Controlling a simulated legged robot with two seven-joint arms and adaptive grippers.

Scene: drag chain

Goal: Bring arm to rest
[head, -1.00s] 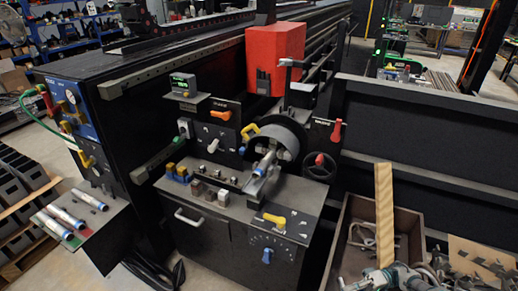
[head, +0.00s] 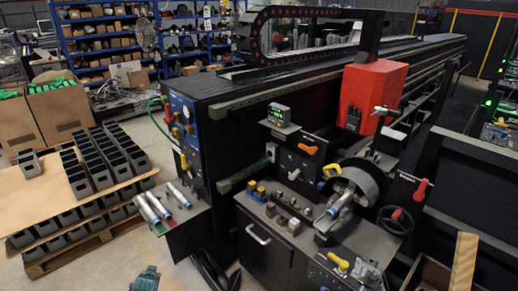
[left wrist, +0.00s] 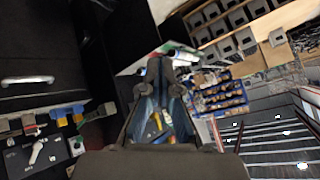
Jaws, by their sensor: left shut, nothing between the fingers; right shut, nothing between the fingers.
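The drag chain (head: 262,38), black with red dots along its links, curves over the top of the long black machine (head: 215,95) at the back. My right gripper (head: 366,272) is at the bottom edge of the head view, right of the front panel's yellow lever, shut and empty; its arm is mostly cut off. A grey-green piece (head: 145,280) at the bottom left looks like part of my left arm. In the left wrist view my left gripper (left wrist: 159,72) has its fingertips together with nothing between them.
The front cabinet (head: 265,240) carries levers, knobs and a round drum (head: 362,183). A tray with silver cylinders (head: 165,205) juts out left. A pallet of black bins (head: 95,165) stands left.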

